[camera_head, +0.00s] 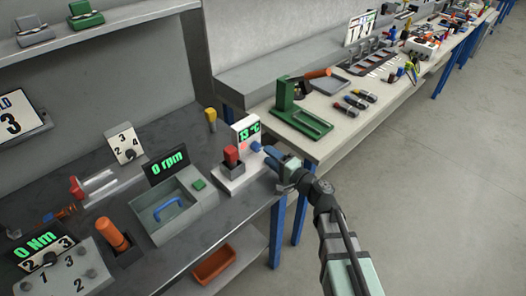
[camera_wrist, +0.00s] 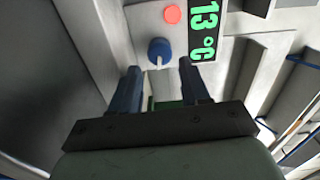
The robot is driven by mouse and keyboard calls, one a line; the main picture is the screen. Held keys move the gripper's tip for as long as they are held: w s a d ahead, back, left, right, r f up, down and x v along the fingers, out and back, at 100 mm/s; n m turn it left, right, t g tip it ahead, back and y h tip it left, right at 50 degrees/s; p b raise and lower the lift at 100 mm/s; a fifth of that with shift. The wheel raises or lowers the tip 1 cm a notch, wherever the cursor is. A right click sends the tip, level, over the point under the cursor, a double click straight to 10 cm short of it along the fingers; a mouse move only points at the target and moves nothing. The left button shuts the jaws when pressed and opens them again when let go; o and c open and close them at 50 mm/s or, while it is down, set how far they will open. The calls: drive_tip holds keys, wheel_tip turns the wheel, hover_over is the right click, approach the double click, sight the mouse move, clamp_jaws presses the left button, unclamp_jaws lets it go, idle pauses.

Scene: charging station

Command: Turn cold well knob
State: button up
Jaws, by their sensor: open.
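The cold well knob is a round blue knob with a pale pointer line, on the white front of the temperature unit. It shows in the wrist view (camera_wrist: 159,48), and a small blue part of it shows in the head view (camera_head: 256,147). My gripper (camera_wrist: 160,72) is open and empty, with its two blue fingers short of the knob. The knob appears between the fingertips, slightly beyond them, and no contact is visible. In the head view my gripper (camera_head: 270,154) is close to the unit's right side. The green display (camera_wrist: 205,28) reads 13 °C.
A red round button (camera_wrist: 172,14) sits beside the blue knob. A red-topped block (camera_head: 231,156) stands on the unit's left. A grey box with a blue handle (camera_head: 167,209) is further left. A green stand (camera_head: 300,115) is on the bench behind.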

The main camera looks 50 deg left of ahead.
drive_tip(key=d, duration=0.8)
drive_tip(key=shift+d, duration=0.25)
drive_tip(key=w+d+f+n+t+h, duration=0.1)
drive_tip(key=w+d+f+h, duration=0.6)
drive_tip(key=d, duration=0.5)
drive_tip(key=w+d+f+h, duration=0.2)
drive_tip(key=w+d+f, duration=0.2)
drive_tip(key=d+f, duration=0.75)
drive_tip(key=d+f+m+h, duration=0.1)
drive_tip(key=d+f+h, duration=0.15)
drive_tip(key=d, duration=0.85)
drive_tip(key=d+f+g+h, duration=0.1)
drive_tip(key=d+h, duration=0.3)
drive_tip(key=d, duration=0.6)
drive_tip(key=d+f+m+h, duration=0.1)
drive_tip(key=d+f+h, duration=0.15)
drive_tip(key=d, duration=0.85)
drive_tip(key=s+f+g, duration=0.3)
drive_tip(key=s+f, duration=0.7)
drive_tip(key=s, duration=0.4)
drive_tip(key=s+f+g, duration=0.3)
drive_tip(key=s+f, duration=0.6)
drive_tip(key=s, duration=0.6)
drive_tip(key=shift+s+a+f+g, duration=0.2)
drive_tip(key=shift+a+f+g, duration=0.15)
drive_tip(key=shift+f+g, duration=0.05)
